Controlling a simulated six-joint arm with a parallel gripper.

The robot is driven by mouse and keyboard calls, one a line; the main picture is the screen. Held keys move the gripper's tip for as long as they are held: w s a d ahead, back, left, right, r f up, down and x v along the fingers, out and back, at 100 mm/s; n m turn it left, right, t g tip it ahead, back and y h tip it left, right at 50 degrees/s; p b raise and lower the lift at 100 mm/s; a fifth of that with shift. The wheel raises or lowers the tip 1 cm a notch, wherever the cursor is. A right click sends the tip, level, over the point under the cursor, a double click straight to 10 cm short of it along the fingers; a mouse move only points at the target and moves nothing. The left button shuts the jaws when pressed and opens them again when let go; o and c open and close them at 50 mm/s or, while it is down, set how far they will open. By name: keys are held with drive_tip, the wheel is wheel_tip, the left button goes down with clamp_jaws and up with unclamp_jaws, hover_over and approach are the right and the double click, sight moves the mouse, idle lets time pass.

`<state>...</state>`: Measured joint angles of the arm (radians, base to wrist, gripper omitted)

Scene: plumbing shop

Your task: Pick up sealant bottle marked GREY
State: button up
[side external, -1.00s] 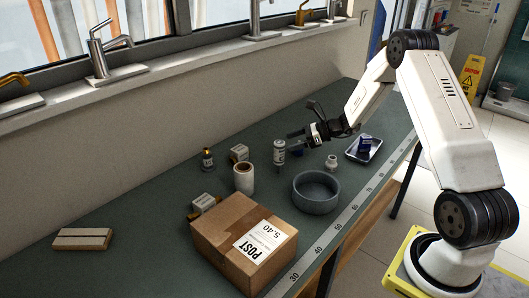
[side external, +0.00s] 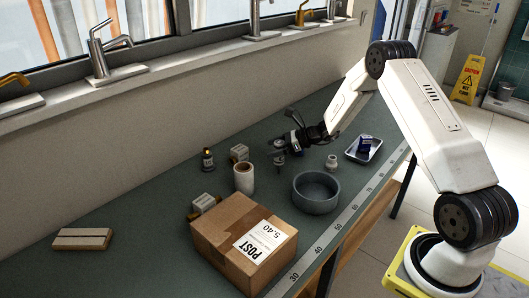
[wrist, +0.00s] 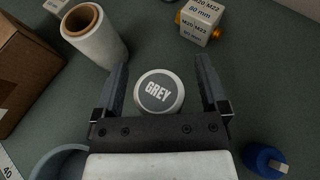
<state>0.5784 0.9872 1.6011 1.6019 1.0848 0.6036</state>
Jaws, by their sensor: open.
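The sealant bottle marked GREY (wrist: 159,93) shows in the wrist view as a round lid with a pale rim and white letters, seen from above. My gripper (wrist: 160,70) is open, with one finger on each side of the lid. A gap shows between the lid and each finger. In the side external view my gripper (side external: 281,148) is low over the bench at the bottle's spot and mostly hides the bottle. How far down the fingers reach is hard to tell.
A white roll (wrist: 95,35), a cardboard box (side external: 245,240) and a grey round bowl (side external: 316,192) stand nearby. A blue-topped item (wrist: 265,160) is at lower right in the wrist view. A labelled small box (wrist: 201,22) lies beyond the fingers. The bench's far left is mostly clear.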

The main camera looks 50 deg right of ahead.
drive_tip(key=shift+c, duration=0.2)
idle(0.3)
clamp_jaws()
drive_tip(key=shift+w+r, duration=0.1)
drive_tip(key=shift+r, duration=0.65)
drive_tip(key=s+a+r, duration=0.3)
drive_tip(key=s+r, duration=0.8)
drive_tip(key=s, duration=0.2)
drive_tip(key=shift+s+a+r, duration=0.2)
drive_tip(key=shift+s+r, duration=0.05)
drive_tip(key=shift+s, duration=0.1)
